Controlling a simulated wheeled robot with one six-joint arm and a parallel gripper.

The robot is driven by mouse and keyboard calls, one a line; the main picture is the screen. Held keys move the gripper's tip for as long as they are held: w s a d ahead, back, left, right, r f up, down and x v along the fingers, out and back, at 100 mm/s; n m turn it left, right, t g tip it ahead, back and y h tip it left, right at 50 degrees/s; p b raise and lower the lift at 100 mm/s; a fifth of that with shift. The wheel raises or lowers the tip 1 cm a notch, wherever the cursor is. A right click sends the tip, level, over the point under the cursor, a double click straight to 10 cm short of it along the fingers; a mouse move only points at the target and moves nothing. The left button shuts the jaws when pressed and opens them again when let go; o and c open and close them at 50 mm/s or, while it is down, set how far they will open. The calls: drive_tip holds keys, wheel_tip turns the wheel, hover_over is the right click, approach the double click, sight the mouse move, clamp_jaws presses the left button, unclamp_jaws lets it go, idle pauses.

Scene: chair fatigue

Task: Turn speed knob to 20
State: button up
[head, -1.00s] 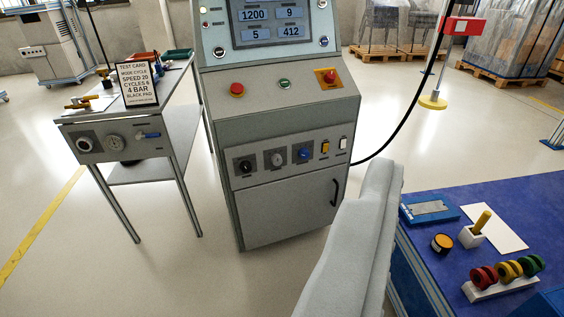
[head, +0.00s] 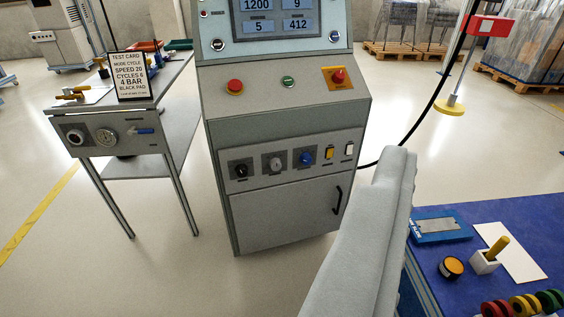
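The control cabinet (head: 283,215) stands ahead with a row of three knobs on its front panel. They are a black knob (head: 240,171), a grey knob (head: 276,164) and a blue knob (head: 306,158). Their labels are too small to read, so I cannot tell which is the speed knob or its setting. The display (head: 276,17) above shows 1200, 9, 5 and 412, with the top cut off. A test card (head: 131,75) on the side table reads speed 20. My gripper is not in view.
A grey padded shape (head: 365,240) rises in the foreground, right of the cabinet door. Red buttons (head: 235,87) (head: 338,77) sit on the sloped panel. A blue bench (head: 445,205) is at right, a side table (head: 180,95) at left. Floor between table and cabinet is clear.

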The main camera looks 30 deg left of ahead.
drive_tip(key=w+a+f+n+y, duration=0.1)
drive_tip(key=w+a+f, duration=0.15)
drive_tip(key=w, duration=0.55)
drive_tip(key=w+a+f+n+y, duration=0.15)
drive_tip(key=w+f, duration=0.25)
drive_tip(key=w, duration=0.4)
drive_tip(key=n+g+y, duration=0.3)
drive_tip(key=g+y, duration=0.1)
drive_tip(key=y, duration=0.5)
approach(276, 167)
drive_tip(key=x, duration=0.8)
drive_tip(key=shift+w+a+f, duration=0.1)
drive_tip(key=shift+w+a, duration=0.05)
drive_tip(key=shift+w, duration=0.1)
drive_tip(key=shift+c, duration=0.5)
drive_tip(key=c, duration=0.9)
